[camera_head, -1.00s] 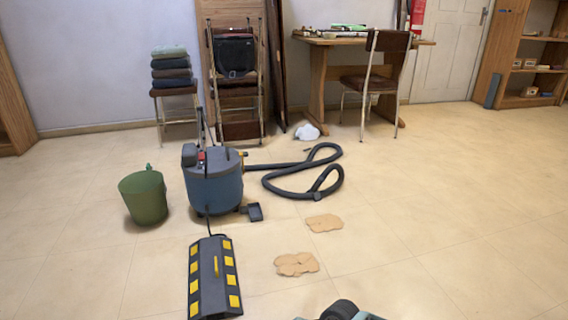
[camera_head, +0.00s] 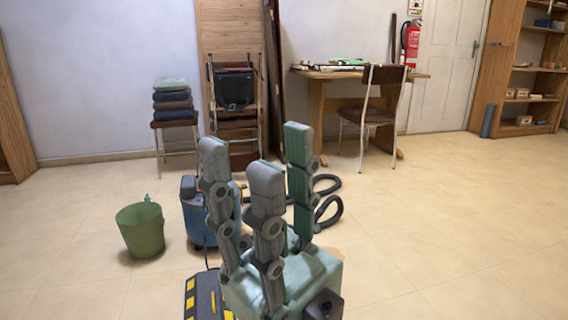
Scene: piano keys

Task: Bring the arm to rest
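My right gripper (camera_head: 262,158) stands upright in the lower middle of the head view. Its three grey-green fingers point up and are spread apart, with nothing between them. Its pale green palm is below, at the bottom of the picture. The gripper covers much of the blue vacuum cleaner (camera_head: 190,215), part of its black hose (camera_head: 328,208), and most of the tan patches on the floor. My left gripper is not in view.
A green bucket (camera_head: 140,232) stands on the floor at left. A black and yellow ramp (camera_head: 203,293) lies partly hidden at the bottom. A stool (camera_head: 175,123) with folded cloths, a desk (camera_head: 317,105), and a chair (camera_head: 372,105) stand along the back. The floor at right is clear.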

